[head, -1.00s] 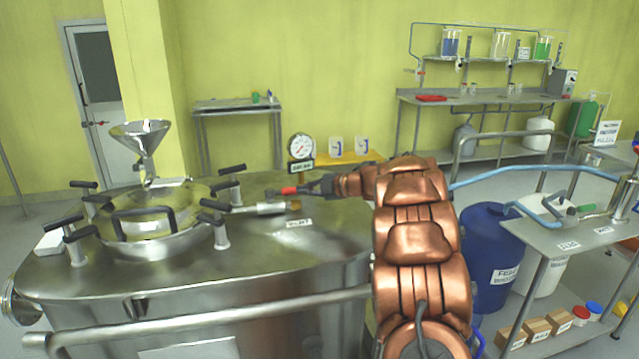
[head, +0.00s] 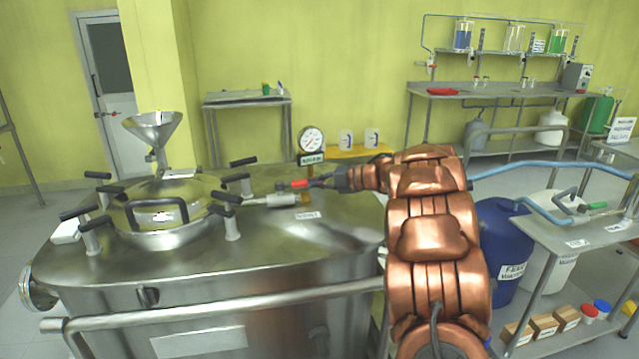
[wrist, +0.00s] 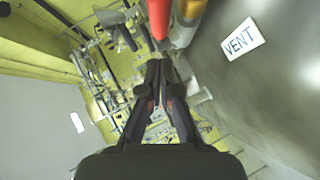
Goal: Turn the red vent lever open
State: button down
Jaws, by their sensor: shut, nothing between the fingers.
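The red vent lever (head: 299,184) sits on top of the steel reactor lid, above a short silver valve pipe (head: 268,201). In the wrist view the red lever (wrist: 158,18) comes in from the top edge, just beyond my fingertips. My gripper (head: 317,183) is shut and empty, close to the right end of the lever in the head view. In the wrist view its closed fingers (wrist: 160,65) point at the lever; I cannot tell whether they touch it. A white VENT label (wrist: 241,40) lies on the lid beside it.
A round gauge (head: 312,140) stands behind the lever. A glass-covered hatch with black clamp handles (head: 158,215) and a steel funnel (head: 153,130) take up the lid's left side. A steel rail (head: 215,309) runs along the reactor's front. A blue drum (head: 500,250) stands at the right.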

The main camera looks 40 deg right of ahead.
jog(key=v, duration=1)
jog(key=shift+a, duration=0.15)
jog(key=shift+s, duration=0.1)
